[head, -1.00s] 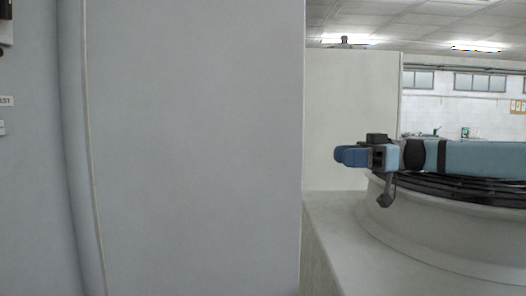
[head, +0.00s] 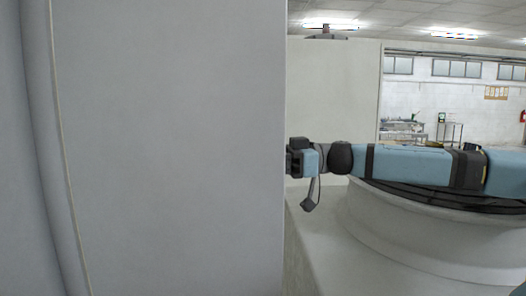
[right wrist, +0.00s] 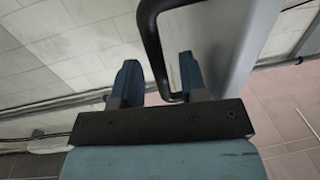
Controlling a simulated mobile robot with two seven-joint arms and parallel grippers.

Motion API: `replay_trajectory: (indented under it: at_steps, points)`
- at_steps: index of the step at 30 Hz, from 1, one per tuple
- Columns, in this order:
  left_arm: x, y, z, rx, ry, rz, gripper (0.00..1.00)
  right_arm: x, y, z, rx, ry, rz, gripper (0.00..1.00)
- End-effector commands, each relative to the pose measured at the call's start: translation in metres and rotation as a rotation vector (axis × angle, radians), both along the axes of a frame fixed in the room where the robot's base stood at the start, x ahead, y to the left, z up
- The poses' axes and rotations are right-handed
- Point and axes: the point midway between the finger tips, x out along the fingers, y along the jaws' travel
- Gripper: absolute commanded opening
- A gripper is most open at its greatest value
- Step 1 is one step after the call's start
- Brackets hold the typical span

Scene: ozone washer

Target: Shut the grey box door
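The grey box door (head: 170,150) is a large flat panel that fills the left and middle of the head view. It stands out toward me, with its free edge near the picture's middle. In the right wrist view, its grey panel (right wrist: 232,50) is at the upper right, with a dark bar handle (right wrist: 152,45). My right gripper (right wrist: 160,80) is open, with one blue finger on each side of the handle bar. I cannot tell whether either finger touches it. In the head view, the door edge hides the right fingertips. My left gripper is not in view.
A pale flat surface (head: 310,235) with a large round base (head: 420,235) lies right of the door. A pale panel (head: 335,110) stands behind my right arm. Benches (head: 400,130) and a tiled wall are far back at the right.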

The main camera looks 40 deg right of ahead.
Motion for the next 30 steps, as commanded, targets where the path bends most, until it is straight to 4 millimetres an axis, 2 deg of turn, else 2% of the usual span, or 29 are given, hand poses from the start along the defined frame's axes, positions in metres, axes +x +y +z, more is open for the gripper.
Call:
replay_trajectory:
  at_steps: [6,17,22,23,30]
  points:
    - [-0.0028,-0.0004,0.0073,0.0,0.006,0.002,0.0,0.0062,0.0093,0.0005,0.002,0.001,-0.001,0.39]
    - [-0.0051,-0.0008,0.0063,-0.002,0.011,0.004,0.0,0.0073,0.0109,-0.0002,0.002,-0.001,-0.003,0.39]
    - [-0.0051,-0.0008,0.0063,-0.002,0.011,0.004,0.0,0.0073,0.0108,-0.0001,0.002,-0.001,-0.002,0.02]
    - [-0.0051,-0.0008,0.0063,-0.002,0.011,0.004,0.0,0.0073,0.0108,-0.0001,0.002,-0.001,-0.003,0.0]
    - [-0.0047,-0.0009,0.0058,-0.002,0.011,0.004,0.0,0.0069,0.0111,-0.0003,0.002,-0.001,-0.002,0.0]
